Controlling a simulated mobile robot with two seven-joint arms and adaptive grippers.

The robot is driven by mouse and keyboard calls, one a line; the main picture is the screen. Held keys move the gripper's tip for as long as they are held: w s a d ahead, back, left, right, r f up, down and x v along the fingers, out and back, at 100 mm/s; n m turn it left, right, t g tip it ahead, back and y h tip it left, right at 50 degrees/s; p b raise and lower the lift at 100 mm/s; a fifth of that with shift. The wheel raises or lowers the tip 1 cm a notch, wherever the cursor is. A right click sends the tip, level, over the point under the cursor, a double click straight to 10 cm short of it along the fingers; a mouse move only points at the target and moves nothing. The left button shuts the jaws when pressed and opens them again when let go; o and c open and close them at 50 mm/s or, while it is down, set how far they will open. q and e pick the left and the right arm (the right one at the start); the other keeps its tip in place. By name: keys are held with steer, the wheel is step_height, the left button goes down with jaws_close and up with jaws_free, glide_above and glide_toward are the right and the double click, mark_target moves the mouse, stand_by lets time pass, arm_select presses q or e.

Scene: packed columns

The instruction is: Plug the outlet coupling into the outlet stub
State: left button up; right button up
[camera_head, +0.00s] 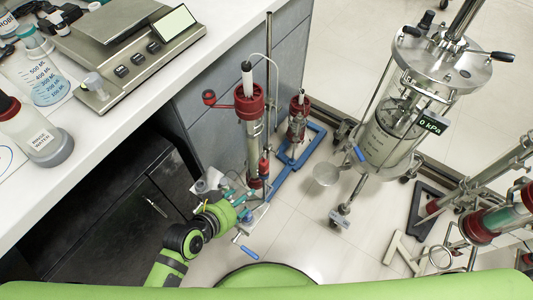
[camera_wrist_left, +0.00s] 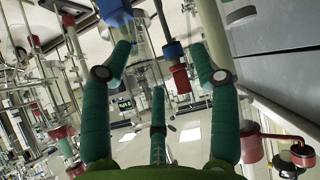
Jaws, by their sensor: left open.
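My left gripper (camera_head: 240,197), with a green body and teal fingers, is low beside the foot of a clear column (camera_head: 254,150) with red collars. In the left wrist view the gripper's three fingers (camera_wrist_left: 162,64) are spread open with nothing clasped. A red fitting with a blue upper part (camera_wrist_left: 180,78) shows beyond and between the fingers, apart from them as far as I can see. It may be the outlet coupling or the stub; I cannot tell which. My right gripper is not in view.
The white bench (camera_head: 130,115) with a balance (camera_head: 130,50) and bottles is at the left, above dark cabinets. A blue stand frame (camera_head: 295,165) lies on the floor behind the column. A large steel vessel (camera_head: 385,140) stands at the right.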

mark_target(263, 168)
arm_select(q)
steer(key=w+d+r+t, duration=0.1)
steer(key=w+r, duration=0.1)
steer(key=w+d+r+t+h, duration=0.1)
steer(key=w+d+r, duration=0.1)
steer(key=shift+d+r+m+h, duration=0.1)
steer(key=shift+d+m+h, duration=0.1)
steer(key=shift+m+h, duration=0.15)
steer(key=shift+w+d+t, duration=0.2)
steer(key=shift+w+t, duration=0.05)
steer(key=shift+t, duration=0.05)
steer(key=x, duration=0.5)
steer(key=shift+w+d, duration=0.1)
steer(key=shift+w, duration=0.15)
steer(key=shift+w+d+f, duration=0.2)
steer(key=shift+w+f, duration=0.1)
steer(key=shift+f, duration=0.05)
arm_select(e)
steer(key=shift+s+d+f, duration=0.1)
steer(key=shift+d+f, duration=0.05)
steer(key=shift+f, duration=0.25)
arm_select(q)
steer(key=shift+r, duration=0.1)
steer(key=c, duration=1.2)
